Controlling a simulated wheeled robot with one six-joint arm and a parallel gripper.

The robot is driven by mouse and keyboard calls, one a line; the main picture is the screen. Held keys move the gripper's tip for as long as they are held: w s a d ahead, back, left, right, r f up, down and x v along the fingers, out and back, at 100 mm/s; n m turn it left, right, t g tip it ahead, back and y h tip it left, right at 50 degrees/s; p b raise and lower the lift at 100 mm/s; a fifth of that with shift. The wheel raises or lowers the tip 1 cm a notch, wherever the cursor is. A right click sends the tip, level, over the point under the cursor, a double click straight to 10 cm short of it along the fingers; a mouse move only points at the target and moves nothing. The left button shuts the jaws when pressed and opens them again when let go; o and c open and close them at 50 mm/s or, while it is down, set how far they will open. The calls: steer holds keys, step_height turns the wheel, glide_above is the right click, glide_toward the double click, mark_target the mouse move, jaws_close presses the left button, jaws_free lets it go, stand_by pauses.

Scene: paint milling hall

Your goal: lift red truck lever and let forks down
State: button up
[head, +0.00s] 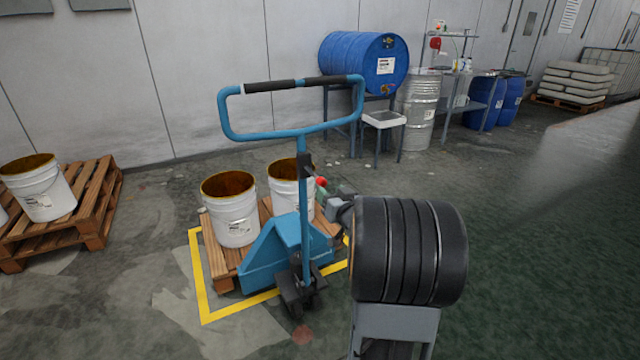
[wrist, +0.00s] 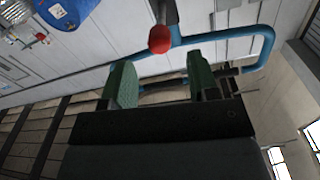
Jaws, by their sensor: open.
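The blue pallet truck (head: 290,262) stands in front of me, its looped handle upright with a black grip. The red lever knob (head: 321,181) sits on the right side of the handle's shaft. My gripper (head: 325,192) is close by, just below and right of the knob. In the wrist view the red knob (wrist: 159,39) appears on a dark stem, just beyond the open green fingertips (wrist: 160,68) and between them in the picture. The fingers do not appear to touch it. The forks are hidden by the pallet and truck body.
A wooden pallet (head: 222,270) with white buckets (head: 231,215) lies within a yellow floor outline (head: 200,290). Another pallet (head: 95,205) stands left. A blue drum (head: 362,62) lies on a stand behind, with a stool (head: 384,120) nearby. The floor at right is clear.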

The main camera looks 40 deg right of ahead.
mark_target(324, 185)
steer(key=w, duration=0.3)
steer(key=w+d, duration=0.1)
steer(key=w, duration=0.3)
steer(key=shift+w+d, duration=0.2)
jaws_close()
stand_by(0.4)
